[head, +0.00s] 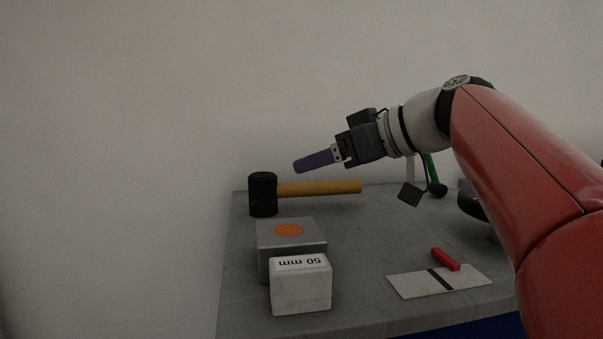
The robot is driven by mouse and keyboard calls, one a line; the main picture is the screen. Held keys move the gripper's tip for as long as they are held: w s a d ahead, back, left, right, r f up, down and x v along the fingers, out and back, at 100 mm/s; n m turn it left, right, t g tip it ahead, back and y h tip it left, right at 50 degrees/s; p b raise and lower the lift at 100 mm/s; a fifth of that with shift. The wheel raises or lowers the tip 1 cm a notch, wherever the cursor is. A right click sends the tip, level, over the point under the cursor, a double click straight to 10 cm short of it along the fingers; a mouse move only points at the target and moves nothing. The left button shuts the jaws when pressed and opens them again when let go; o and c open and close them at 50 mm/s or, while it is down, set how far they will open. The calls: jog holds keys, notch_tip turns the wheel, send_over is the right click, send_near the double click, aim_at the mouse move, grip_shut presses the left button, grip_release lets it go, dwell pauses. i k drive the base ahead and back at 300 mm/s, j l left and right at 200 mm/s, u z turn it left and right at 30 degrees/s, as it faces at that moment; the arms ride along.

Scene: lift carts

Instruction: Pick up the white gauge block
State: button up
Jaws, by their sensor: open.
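The white gauge block (301,291) sits near the front left of the grey cart top. A label reading "50 mm" shows upside down along its top. It stands in front of a grey metal block and hides part of it. Whether the two touch cannot be told. My gripper (303,165) is up in the air, above and behind the gauge block and apart from it, with its purple finger end pointing left. The gripper is open, and nothing is seen held in it. It is seen side-on, so the gap between the fingers does not show.
The grey block (285,240) has an orange disc on top. A black-headed mallet (263,194) with a wooden handle lies behind it. A white plate (412,287) with a black stripe and a red piece (446,259) lie to the right. The cart top (365,240) between is clear.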

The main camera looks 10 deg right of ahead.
aim_at(299, 284)
jog(key=k, duration=1)
